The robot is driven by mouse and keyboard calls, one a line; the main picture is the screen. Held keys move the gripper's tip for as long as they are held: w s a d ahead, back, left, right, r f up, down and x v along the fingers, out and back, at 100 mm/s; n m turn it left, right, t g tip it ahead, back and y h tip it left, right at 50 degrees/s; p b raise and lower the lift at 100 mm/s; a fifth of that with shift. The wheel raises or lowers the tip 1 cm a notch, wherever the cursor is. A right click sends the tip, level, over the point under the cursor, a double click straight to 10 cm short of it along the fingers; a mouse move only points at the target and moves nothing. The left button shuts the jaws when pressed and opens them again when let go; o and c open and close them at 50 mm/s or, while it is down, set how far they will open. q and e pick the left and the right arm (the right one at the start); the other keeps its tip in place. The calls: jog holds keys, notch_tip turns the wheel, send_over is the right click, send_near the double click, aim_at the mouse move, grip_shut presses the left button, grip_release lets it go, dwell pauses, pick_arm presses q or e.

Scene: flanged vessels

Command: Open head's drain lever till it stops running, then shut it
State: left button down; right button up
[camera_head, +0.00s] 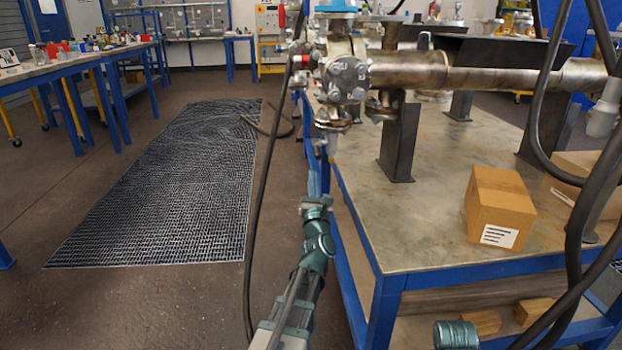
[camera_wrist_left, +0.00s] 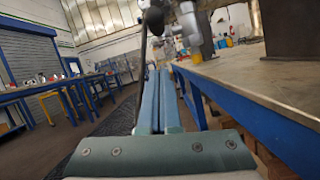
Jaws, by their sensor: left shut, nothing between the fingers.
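The flanged metal head (camera_head: 347,76) is at the left end of a horizontal vessel (camera_head: 430,72), above the table's left edge. A small red part (camera_head: 303,59) shows on its left side; I cannot tell whether it is the drain lever. A pale fitting (camera_head: 331,143) hangs below the head. No running liquid can be made out. My left gripper (camera_head: 318,180) points up below the head, apart from the red part. In the left wrist view its two blue fingers (camera_wrist_left: 160,85) lie together, empty. A dark round part (camera_wrist_left: 155,18) is beyond them.
The blue-framed table (camera_head: 430,220) carries the vessel on dark supports (camera_head: 402,140) and a cardboard box (camera_head: 498,208). A black hose (camera_head: 262,185) hangs left of my left arm. A floor grating (camera_head: 170,190) lies left with free room around it.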

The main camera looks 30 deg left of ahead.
pick_arm(q)
jog(key=r+b+v, duration=0.1)
jog(key=v, duration=0.8)
jog(key=shift+s+d, duration=0.25)
jog(key=shift+s, duration=0.2)
jog(key=shift+r, duration=0.15)
